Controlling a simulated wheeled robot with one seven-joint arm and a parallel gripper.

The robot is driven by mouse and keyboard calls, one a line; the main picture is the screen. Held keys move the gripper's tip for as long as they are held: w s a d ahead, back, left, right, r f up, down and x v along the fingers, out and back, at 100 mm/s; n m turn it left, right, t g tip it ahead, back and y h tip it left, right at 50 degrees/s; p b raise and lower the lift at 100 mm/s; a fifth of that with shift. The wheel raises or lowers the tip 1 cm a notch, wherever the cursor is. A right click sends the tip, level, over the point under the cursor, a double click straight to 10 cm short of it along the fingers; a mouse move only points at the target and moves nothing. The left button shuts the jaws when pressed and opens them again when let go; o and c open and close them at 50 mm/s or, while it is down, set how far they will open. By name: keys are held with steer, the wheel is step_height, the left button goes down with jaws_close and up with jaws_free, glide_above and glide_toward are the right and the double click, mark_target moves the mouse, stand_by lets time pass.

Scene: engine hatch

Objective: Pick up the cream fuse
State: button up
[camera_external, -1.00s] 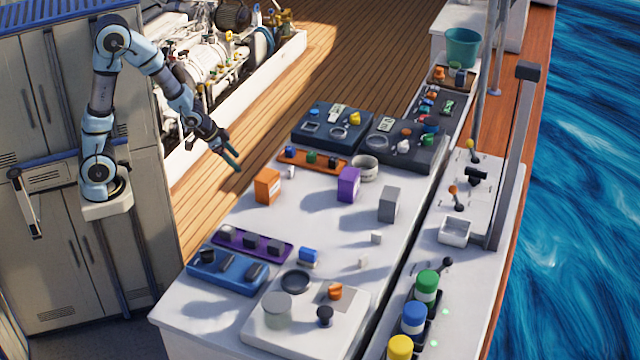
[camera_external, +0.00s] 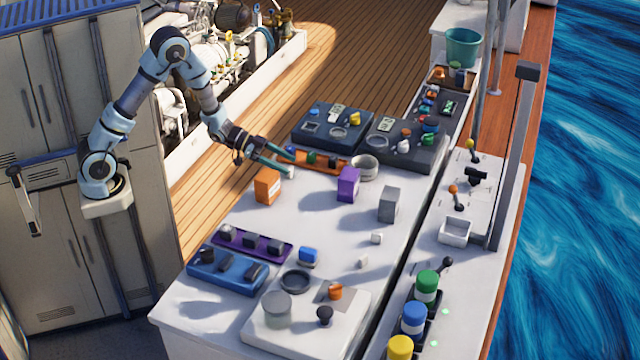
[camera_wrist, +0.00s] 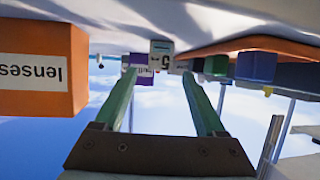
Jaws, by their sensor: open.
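A small pale block (camera_wrist: 161,55) with a label showing a 5 lies straight ahead between my fingertips in the wrist view. In the external view it is the small whitish piece (camera_external: 291,173) at my fingertips, by the orange tray. It looks like the cream fuse, though its exact colour is hard to tell. My gripper (camera_external: 287,162) is low over the left edge of the white table, pointing right, with its teal fingers apart. In the wrist view my gripper (camera_wrist: 160,73) is empty, and the block appears just beyond the tips.
An orange box (camera_external: 267,186) labelled lenses stands close beside my gripper. The orange tray (camera_external: 335,166) with several coloured pieces is on the other side. A purple box (camera_external: 348,184) stands beyond. Two more small pale blocks (camera_external: 376,238) (camera_external: 363,262) lie nearer the front.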

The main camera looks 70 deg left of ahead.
mark_target(293, 169)
steer(key=shift+f+p+x, duration=0.15)
steer(key=shift+p+x, duration=0.35)
steer(key=shift+x, duration=0.95)
steer(key=shift+f+p+x, duration=0.2)
steer(key=shift+p+x, duration=0.25)
steer(key=shift+x, duration=0.95)
steer(key=shift+s, duration=0.1)
steer(key=shift+c, duration=0.3)
jaws_close()
